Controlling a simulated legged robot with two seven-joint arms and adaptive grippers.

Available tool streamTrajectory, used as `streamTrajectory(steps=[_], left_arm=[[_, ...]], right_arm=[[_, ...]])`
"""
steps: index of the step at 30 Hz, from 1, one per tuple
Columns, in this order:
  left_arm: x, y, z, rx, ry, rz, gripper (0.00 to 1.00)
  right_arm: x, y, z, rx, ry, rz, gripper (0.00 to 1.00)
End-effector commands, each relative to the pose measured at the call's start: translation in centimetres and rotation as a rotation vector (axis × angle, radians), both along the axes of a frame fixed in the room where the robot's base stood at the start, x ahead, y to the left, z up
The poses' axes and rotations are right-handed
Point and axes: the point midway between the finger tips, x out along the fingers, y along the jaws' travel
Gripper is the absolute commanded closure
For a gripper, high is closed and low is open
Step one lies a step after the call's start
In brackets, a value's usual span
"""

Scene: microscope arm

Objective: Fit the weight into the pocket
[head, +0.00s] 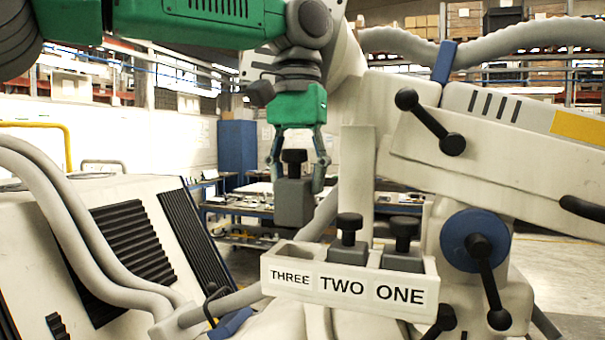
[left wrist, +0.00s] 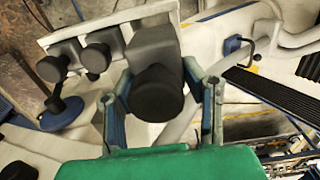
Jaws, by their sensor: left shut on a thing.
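A grey block weight with a black knob (head: 294,200) hangs upright in my left gripper (head: 297,172), whose fingers are shut around it. In the left wrist view the weight (left wrist: 157,92) sits between the two fingers (left wrist: 165,112). The white holder (head: 350,293) has pockets labelled THREE, TWO and ONE. The THREE pocket (head: 291,255) is empty and lies below the held weight. A second weight (head: 348,243) stands in pocket TWO and a third weight (head: 403,246) in pocket ONE. The held weight is above the holder. My right gripper does not show.
A pale upright post (head: 357,180) rises behind the holder, right of the held weight. A blue disc with a black handle (head: 475,238) is at the right. Grey hoses (head: 90,240) and a ribbed white cabinet (head: 110,240) stand at the left.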

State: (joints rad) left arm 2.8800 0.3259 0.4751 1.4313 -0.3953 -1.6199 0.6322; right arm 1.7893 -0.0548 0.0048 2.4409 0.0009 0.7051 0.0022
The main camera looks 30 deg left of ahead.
Motion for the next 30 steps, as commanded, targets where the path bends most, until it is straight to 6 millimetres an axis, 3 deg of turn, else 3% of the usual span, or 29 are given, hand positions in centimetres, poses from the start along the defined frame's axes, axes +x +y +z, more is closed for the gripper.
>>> streamTrajectory(steps=[12,30], left_arm=[[-0.1,-0.5,-2.6,0.004,-0.004,-0.001,1.0],[-0.1,-0.1,-2.7,0.001,-0.004,-0.001,1.0]], right_arm=[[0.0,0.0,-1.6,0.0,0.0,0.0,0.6],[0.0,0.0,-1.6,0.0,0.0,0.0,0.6]])
